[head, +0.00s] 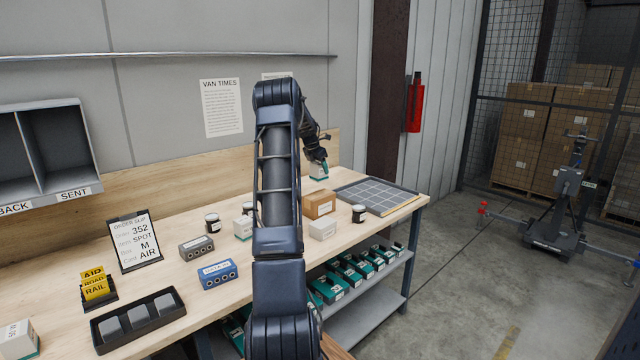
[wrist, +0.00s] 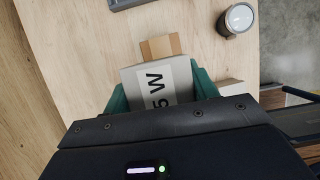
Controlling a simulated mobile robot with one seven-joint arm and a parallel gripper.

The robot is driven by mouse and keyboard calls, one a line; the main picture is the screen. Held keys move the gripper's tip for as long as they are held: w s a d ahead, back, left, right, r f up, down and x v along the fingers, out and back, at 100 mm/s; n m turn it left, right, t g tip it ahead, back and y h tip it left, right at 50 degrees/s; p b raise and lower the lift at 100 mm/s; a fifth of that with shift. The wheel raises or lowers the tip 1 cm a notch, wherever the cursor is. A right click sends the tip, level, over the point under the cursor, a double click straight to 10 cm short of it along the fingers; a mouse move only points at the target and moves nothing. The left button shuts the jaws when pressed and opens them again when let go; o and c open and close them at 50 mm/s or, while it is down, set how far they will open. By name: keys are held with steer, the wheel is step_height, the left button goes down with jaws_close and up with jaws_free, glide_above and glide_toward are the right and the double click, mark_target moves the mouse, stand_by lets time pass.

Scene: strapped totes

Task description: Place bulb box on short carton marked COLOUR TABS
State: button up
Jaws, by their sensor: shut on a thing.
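My gripper (head: 318,164) is above the bench and shut on the bulb box, a pale box (wrist: 155,78) with a black-on-white label on which "5 W" reads. Teal parts flank the box in the wrist view; its lower part is hidden by my gripper body. In the head view the box (head: 318,173) is small and partly covered. A brown carton (head: 319,205) stands on the bench below; a tan carton (wrist: 161,45) shows just beyond the held box in the wrist view. I cannot read COLOUR TABS on any carton.
A dark-lidded jar (head: 358,213) stands right of the brown carton, and a white box (head: 322,229) in front of it. A gridded grey tray (head: 376,196) lies at the bench's right end. A blue block (head: 218,273) and other jars stand left of my arm.

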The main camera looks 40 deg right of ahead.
mark_target(320, 181)
steer(key=shift+f, duration=3.6)
steer(key=shift+f, duration=0.2)
steer(key=o, duration=1)
steer(key=shift+o, duration=0.2)
steer(key=shift+r, duration=0.1)
